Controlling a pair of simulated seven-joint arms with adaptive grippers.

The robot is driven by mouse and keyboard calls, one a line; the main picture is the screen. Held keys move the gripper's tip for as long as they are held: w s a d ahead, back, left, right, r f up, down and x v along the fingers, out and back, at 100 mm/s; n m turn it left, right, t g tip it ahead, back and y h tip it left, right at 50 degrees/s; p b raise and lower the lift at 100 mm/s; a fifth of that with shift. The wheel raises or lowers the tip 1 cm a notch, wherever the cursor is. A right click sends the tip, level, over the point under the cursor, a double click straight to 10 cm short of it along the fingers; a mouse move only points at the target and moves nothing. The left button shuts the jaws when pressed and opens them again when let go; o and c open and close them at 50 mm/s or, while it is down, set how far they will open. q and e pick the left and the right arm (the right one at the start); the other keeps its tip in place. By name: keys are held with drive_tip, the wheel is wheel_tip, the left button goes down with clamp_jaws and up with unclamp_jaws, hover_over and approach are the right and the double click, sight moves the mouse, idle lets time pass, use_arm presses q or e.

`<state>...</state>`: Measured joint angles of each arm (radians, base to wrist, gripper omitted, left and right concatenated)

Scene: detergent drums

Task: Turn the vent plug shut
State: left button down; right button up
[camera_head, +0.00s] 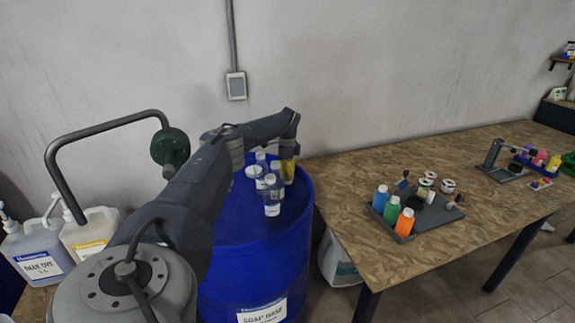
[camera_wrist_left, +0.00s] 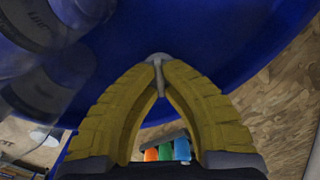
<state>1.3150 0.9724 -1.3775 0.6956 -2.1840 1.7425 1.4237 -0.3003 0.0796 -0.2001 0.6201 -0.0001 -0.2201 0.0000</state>
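The blue drum (camera_head: 232,262), labelled soap base, stands in the middle of the head view, and its blue top (camera_wrist_left: 210,35) fills much of the left wrist view. My left arm reaches over it. The yellow fingers of my left gripper (camera_head: 288,174) point down at the right side of the drum's top. In the left wrist view the fingertips close together on a small grey piece with a thin stem, which looks like the vent plug (camera_wrist_left: 158,60). In the head view the plug is hidden behind the gripper. My right gripper is not in view.
Several clear bottles (camera_head: 272,200) stand on the drum top close left of the gripper. A wooden table (camera_head: 340,195) on the right carries a grey tray (camera_head: 432,220) with coloured bottles. Pump jugs (camera_head: 38,250) stand at the left. A wall is behind.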

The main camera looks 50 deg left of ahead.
use_arm(q)
drive_tip(key=m, duration=0.7)
drive_tip(key=shift+m, duration=0.4)
drive_tip(key=m, duration=0.3)
drive_tip(key=shift+m, duration=0.3)
drive_tip(key=m, duration=0.3)
drive_tip(key=shift+m, duration=0.4)
drive_tip(key=m, duration=1)
drive_tip(key=shift+m, duration=2.3)
